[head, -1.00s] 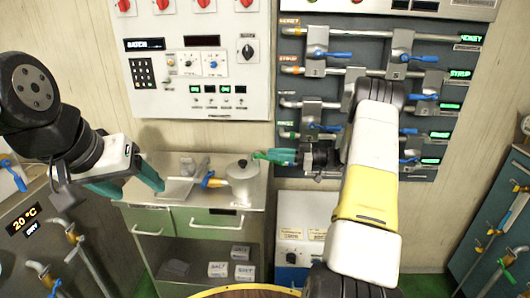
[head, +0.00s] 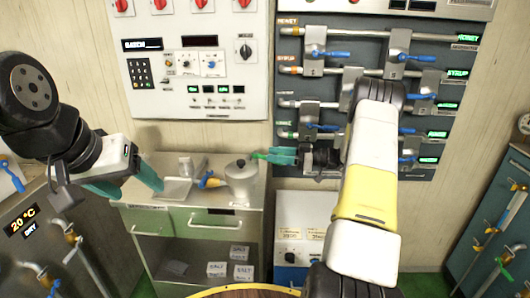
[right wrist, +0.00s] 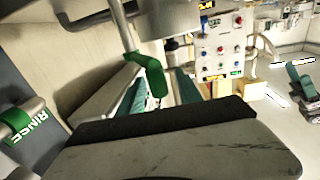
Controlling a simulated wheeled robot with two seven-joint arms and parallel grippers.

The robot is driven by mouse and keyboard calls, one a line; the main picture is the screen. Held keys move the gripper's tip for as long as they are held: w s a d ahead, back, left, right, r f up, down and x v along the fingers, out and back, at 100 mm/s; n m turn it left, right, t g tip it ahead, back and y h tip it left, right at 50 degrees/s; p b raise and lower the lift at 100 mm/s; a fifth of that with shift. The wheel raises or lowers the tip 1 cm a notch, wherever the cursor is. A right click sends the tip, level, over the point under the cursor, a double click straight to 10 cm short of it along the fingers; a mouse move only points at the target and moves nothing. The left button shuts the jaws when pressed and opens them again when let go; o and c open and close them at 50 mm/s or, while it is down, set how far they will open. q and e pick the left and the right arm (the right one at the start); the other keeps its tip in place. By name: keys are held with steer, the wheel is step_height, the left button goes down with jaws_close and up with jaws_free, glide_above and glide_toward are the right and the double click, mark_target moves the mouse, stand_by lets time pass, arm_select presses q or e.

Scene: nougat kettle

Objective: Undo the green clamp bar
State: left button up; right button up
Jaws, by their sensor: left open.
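A green bar-like handle (right wrist: 150,75), which I take for the green clamp bar, hangs at the end of a metal rod in the right wrist view. It lies between or just beyond the teal fingers of my right gripper (right wrist: 160,92), which stand apart. Contact cannot be told. In the head view, my right gripper (head: 282,156) points left in front of the valve panel, with a small green piece (head: 258,155) at its tips. The arm hides part of the panel. My left gripper (head: 133,187) is open and empty at the left, over the cabinet's left edge.
A pot with a lid (head: 241,183) stands on the cabinet top (head: 190,215), just below my right gripper. The valve panel (head: 350,48) has pipes and blue levers close to my right arm. A control panel (head: 235,90) is on the wall. A round rim (head: 245,290) shows at the bottom.

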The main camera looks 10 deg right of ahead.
steer(key=shift+a, duration=0.1)
steer(key=v, duration=0.8)
